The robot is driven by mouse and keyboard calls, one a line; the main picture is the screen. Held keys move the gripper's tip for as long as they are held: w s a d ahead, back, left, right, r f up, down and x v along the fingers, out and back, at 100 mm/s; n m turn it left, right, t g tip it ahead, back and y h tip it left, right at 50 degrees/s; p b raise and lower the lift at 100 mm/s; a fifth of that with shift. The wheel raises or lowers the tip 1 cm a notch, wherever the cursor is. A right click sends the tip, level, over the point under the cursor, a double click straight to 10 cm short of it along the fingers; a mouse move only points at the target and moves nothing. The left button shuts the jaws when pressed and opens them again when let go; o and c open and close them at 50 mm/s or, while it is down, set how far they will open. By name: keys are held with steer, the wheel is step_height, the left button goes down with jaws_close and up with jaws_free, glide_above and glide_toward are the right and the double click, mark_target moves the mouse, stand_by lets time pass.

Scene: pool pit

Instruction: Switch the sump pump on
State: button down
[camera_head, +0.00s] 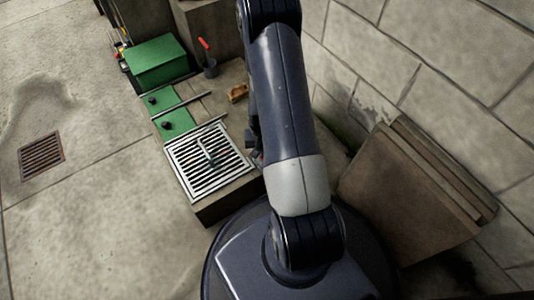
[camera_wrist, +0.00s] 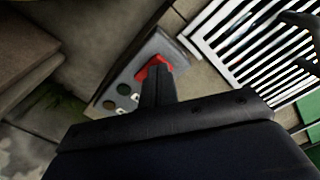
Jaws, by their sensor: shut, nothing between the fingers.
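In the wrist view a grey control box (camera_wrist: 172,45) carries a red switch part (camera_wrist: 154,61) and dark round buttons or sockets (camera_wrist: 123,88) beside it. My gripper (camera_wrist: 157,72) is shut and empty, its fingertips over the red part and covering some of it. I cannot tell whether they touch it or which way the switch is set. In the head view my arm hides most of the box and gripper. The pump itself cannot be made out.
A white slotted grate (camera_head: 190,173) with a handle lies beside the box. Green plates (camera_head: 176,124), a green box (camera_head: 157,62) and a dark cup with a red-handled tool (camera_head: 210,67) stand beyond. Brown boards (camera_head: 400,200) lean on the wall at right. Open floor lies left.

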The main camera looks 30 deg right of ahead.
steer(key=shift+f+b, duration=0.3)
steer(key=shift+f, duration=0.05)
steer(key=shift+r+p, duration=2.55)
steer(key=shift+r, duration=1)
steer(key=shift+f, duration=0.1)
step_height(320, 180, down, 7)
steer(key=b, duration=0.5)
steer(key=shift+r, duration=0.2)
